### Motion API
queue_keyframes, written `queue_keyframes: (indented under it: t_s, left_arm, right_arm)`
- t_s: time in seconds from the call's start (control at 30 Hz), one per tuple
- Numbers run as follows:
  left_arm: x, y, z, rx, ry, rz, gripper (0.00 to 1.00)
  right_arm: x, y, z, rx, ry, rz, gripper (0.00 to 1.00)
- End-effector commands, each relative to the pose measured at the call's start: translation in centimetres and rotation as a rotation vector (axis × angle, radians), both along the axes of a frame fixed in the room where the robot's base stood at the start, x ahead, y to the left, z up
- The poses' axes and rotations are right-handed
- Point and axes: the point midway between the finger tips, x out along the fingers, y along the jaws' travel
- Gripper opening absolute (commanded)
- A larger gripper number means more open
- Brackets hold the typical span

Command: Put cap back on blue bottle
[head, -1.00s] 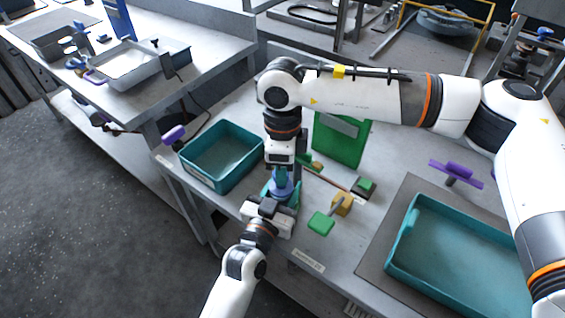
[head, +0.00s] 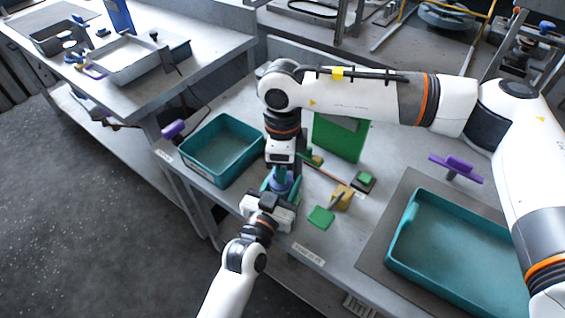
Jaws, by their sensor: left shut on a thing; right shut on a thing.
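The blue bottle (head: 282,185) is at the near edge of the workbench, between my two grippers. Only a small part of it shows. My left gripper (head: 279,193) reaches in from the front and is shut around the bottle. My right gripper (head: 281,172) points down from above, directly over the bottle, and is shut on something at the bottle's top. That is probably the cap, but the fingers hide it. I cannot tell whether the cap touches the bottle's neck or how it sits.
A teal bin (head: 222,150) stands just left of the grippers. A larger teal tray (head: 458,250) lies on a grey mat (head: 373,262) farther right, near a purple-handled item (head: 455,167).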

Motion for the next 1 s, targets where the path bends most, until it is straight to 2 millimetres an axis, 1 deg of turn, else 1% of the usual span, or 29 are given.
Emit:
queue_keyframes:
  t_s: [0.27,0.3,0.33,0.47,0.57,1.0]
  left_arm:
    - [-0.01,-0.01,-0.06,0.000,0.001,0.000,0.06]
    - [-0.01,-0.01,-0.06,0.000,0.001,0.000,0.00]
    - [-0.01,-0.01,-0.06,0.000,0.001,0.000,0.00]
    - [-0.01,-0.01,-0.06,0.000,0.001,0.000,0.00]
    - [-0.01,-0.01,-0.06,0.000,0.001,0.000,0.00]
    - [-0.02,-0.01,-0.07,0.001,0.002,-0.001,0.00]
  right_arm:
    - [-0.01,0.01,-0.59,0.000,0.001,0.001,0.08]
    - [0.00,0.01,-0.59,0.001,0.000,0.001,0.08]
    - [0.00,0.01,-0.58,0.001,0.000,-0.002,0.08]
    - [-0.03,0.02,-0.57,0.001,0.000,-0.092,0.08]
    - [-0.09,0.03,-0.59,0.001,0.000,-0.279,0.08]
    - [-0.29,0.30,-0.62,0.002,0.000,-1.325,0.08]
